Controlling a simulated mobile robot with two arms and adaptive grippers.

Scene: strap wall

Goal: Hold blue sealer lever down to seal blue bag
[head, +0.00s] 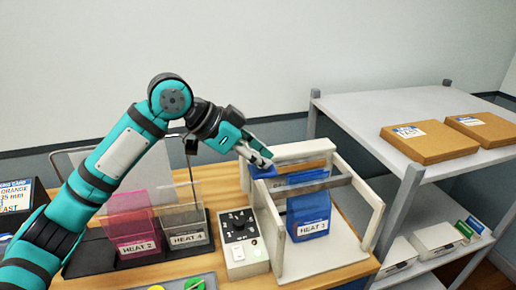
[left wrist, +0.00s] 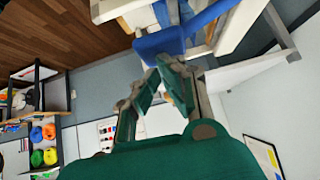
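The white sealer frame (head: 372,205) stands on the wooden table. Its blue lever handle (head: 263,172) is at the near left of the frame, raised above the base. The blue bag (head: 308,217), labelled HEAT 3, stands upright inside the frame at a grey crossbar. My left gripper (head: 262,162) is just above the blue handle. In the left wrist view its fingertips (left wrist: 159,65) come together right at the blue handle (left wrist: 160,42); whether they touch it I cannot tell. No bag or other object is between the fingers. My right gripper is out of view.
A control box (head: 243,238) with a dial stands left of the sealer. A pink bag (head: 132,225) and a grey bag (head: 186,220) stand in a rack further left. A grey shelf (head: 385,108) with flat cardboard boxes (head: 431,141) is close on the right.

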